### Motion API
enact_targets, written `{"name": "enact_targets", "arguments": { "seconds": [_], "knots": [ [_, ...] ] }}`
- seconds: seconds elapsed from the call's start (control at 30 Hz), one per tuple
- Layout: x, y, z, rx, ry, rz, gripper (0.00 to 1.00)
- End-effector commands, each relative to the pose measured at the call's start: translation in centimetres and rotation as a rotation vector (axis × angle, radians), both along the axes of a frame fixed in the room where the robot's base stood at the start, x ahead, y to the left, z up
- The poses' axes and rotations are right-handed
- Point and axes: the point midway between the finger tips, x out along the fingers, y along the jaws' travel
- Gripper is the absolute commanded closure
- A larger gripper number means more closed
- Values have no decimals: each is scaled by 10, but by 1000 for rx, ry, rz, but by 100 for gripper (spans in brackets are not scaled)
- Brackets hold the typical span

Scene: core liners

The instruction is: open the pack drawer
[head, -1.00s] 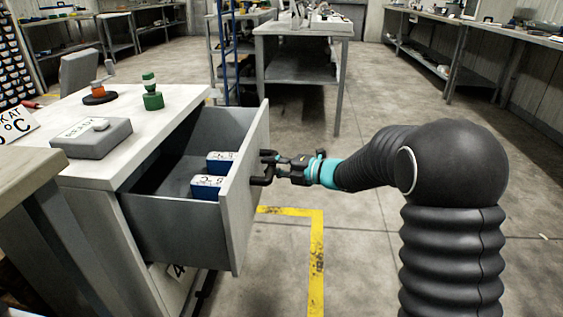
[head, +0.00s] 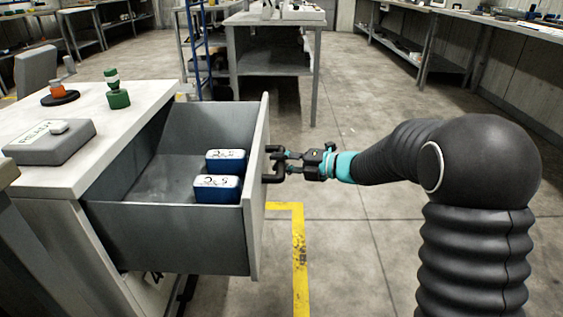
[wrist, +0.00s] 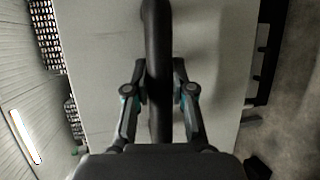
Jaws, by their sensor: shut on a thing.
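The pack drawer (head: 170,232) is pulled well out of the white-topped cabinet in the head view. Two blue packs with white labelled tops, one nearer (head: 217,190) and one farther (head: 227,161), lie inside near its front. The drawer front (head: 260,190) carries a dark bar handle (head: 272,178) on its outer face. My gripper (head: 290,162) is at this handle, to the right of the drawer front. In the wrist view the two fingers (wrist: 159,95) stand on either side of the dark handle bar (wrist: 159,50), shut on it, with the pale drawer front behind.
The cabinet top (head: 130,110) holds a grey box (head: 48,143), a green knobbed piece (head: 117,98) and an orange piece on a black disc (head: 60,97). A yellow floor line (head: 299,250) runs near the drawer. The floor right of the drawer is clear.

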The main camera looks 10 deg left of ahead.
Motion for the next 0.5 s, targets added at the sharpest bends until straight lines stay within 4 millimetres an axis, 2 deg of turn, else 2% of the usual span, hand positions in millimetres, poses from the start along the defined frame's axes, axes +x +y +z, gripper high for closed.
{"name": "enact_targets", "arguments": {
  "seconds": [0.03, 0.1, 0.13, 0.5],
  "knots": [
    [1, -1, 1, 0, -1, -4, 72],
    [1, -1, 0, 0, -1, -4, 54],
    [1, -1, 0, 0, -1, -4, 50],
    [0, -5, 1, 0, -1, -3, 50]
  ]
}}
